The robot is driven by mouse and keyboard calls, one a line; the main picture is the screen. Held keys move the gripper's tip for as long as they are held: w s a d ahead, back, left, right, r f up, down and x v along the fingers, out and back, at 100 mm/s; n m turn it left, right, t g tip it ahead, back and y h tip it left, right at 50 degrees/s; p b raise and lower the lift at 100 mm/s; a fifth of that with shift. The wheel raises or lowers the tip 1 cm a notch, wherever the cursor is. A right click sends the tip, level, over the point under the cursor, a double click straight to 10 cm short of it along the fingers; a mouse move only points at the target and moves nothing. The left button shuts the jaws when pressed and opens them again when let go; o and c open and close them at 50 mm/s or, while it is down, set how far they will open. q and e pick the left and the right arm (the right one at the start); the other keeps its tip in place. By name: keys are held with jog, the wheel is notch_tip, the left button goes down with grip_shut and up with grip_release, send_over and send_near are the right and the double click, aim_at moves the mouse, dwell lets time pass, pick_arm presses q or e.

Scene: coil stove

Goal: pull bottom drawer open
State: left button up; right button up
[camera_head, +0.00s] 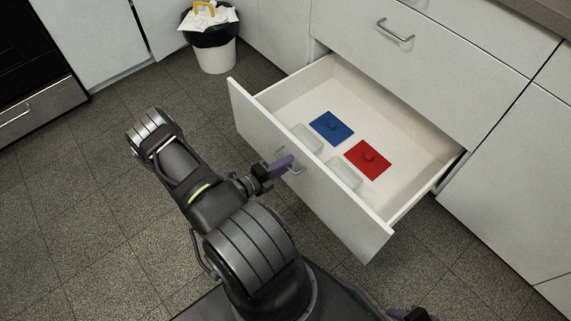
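The bottom drawer (427,168) is pulled out from the white cabinet, with its inside in plain view. Its white front panel (340,212) faces my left arm. The drawer's bar handle (295,169) is on the upper middle of that panel. My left gripper (287,163), with purple fingers, is at the handle. The fingers overlap the handle, and I cannot tell if they are closed around it. A purple and dark part of my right gripper (409,314) shows at the bottom edge, mostly cut off.
In the drawer lie a blue lid (331,128), a red lid (368,160) and two clear containers (343,175). A closed drawer with a handle (395,31) is above. A white bin (215,56) stands behind left. An oven (35,75) is far left. Tiled floor is clear at left.

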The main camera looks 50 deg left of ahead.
pick_arm(q)
jog(key=shift+s, duration=0.1)
jog(key=p+v, duration=0.1)
jog(key=v, duration=0.6)
jog(key=shift+s+r, duration=0.1)
jog(key=shift+s, duration=0.2)
dwell(0.5)
